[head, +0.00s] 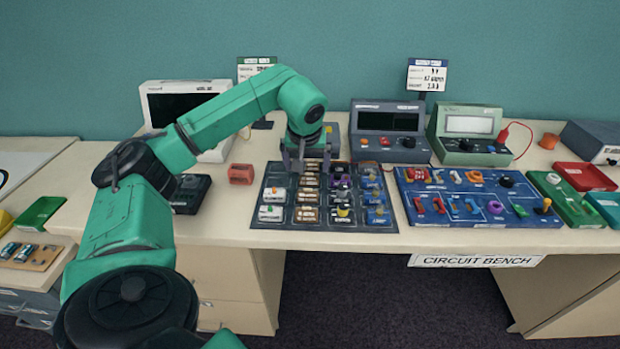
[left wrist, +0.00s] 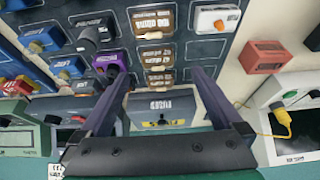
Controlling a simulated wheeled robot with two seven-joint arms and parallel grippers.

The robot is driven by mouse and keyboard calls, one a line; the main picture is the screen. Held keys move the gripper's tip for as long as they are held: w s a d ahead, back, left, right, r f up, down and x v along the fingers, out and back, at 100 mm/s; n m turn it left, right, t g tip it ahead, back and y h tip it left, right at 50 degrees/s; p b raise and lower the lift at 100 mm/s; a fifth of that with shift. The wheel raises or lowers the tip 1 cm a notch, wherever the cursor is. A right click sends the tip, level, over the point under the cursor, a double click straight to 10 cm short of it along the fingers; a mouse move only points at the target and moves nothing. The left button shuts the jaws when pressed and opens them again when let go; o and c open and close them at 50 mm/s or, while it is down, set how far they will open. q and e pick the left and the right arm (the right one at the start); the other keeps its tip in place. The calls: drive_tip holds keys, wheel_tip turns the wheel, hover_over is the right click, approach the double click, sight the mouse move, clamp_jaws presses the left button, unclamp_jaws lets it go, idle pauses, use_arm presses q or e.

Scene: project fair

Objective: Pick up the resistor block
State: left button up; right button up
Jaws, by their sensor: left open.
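Brown labelled blocks (head: 307,198) stand in one column of a dark compartment tray (head: 275,180); the resistor block appears to be one of these, but I cannot read the labels surely. In the left wrist view, brown blocks (left wrist: 157,59) lie between and beyond the fingers. My left gripper (head: 307,160) is open and empty above the tray's back part, with its fingers straddling the brown column. The back end of that column is partly hidden by the gripper in the head view. My right gripper is not in view.
A red block (head: 241,174) stands left of the tray. A blue circuit board (head: 470,205) lies right, and meters (head: 389,128) stand behind.

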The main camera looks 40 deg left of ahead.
sight(309, 177)
use_arm(q)
drive_tip(key=x, duration=0.2)
drive_tip(key=p+x, duration=0.1)
drive_tip(key=x, duration=0.3)
drive_tip(key=shift+w+f+p, duration=0.15)
drive_tip(key=shift+w+p, duration=0.2)
drive_tip(key=shift+w, duration=0.1)
drive_tip(key=shift+w+a+f, duration=0.1)
drive_tip(key=shift+a+f, duration=0.05)
drive_tip(key=shift+f, duration=0.1)
drive_tip(key=shift+r, duration=0.1)
drive_tip(key=c, duration=1.4)
